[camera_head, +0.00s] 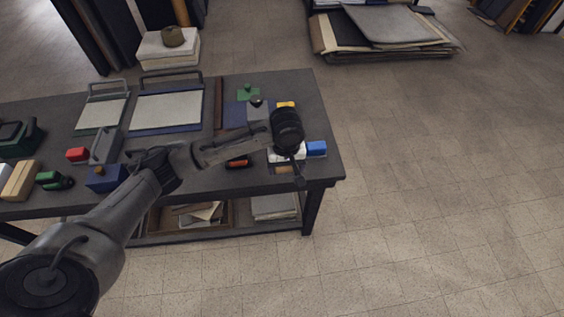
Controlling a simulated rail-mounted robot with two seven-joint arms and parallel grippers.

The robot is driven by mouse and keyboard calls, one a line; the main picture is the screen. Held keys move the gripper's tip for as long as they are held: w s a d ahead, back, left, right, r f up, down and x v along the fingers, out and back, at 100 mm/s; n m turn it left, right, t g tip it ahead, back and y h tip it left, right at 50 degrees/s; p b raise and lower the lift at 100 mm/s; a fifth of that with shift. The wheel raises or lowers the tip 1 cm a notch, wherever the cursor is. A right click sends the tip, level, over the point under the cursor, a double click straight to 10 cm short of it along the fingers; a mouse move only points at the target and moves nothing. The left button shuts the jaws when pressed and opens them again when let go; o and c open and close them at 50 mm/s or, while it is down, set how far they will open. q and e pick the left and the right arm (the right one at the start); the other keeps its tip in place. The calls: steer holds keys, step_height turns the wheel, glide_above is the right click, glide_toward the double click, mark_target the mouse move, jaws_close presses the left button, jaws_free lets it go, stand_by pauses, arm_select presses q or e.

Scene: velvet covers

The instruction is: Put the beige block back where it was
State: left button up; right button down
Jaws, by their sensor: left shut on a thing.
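My left gripper (298,176) hangs down from its dark wrist at the right end of the table, near the front edge. It is shut on a small tan piece (285,169), which looks like the beige block; the wrist and fingers hide much of it. A white block (277,157) is partly hidden behind the wrist. A blue block (317,148) stands just right of the gripper, and a yellow block (286,104) lies behind the wrist. My right gripper is not in view.
The dark table (205,183) carries two framed boards (166,111), a green piece (248,93), an orange-and-black item (238,162), a red block (77,154) and a larger beige block (20,180) at left. Open floor lies right of the table.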

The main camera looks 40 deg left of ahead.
arm_select(q)
steer(key=w+a+f+b, duration=0.1)
steer(key=w+a+f, duration=0.1)
steer(key=w+a+f+b, duration=0.1)
steer(key=w+a+f, duration=0.1)
steer(key=w+a, duration=0.1)
steer(key=w+a+f+b, duration=0.1)
steer(key=w+a+f, duration=0.1)
steer(key=shift+w+a+f, duration=0.3)
steer(key=shift+w+a, duration=0.05)
steer(key=shift+a, duration=0.05)
steer(key=shift+f+b, duration=0.9)
steer(key=shift+f, duration=1.15)
steer(key=o, duration=0.9)
steer(key=shift+f, duration=0.1)
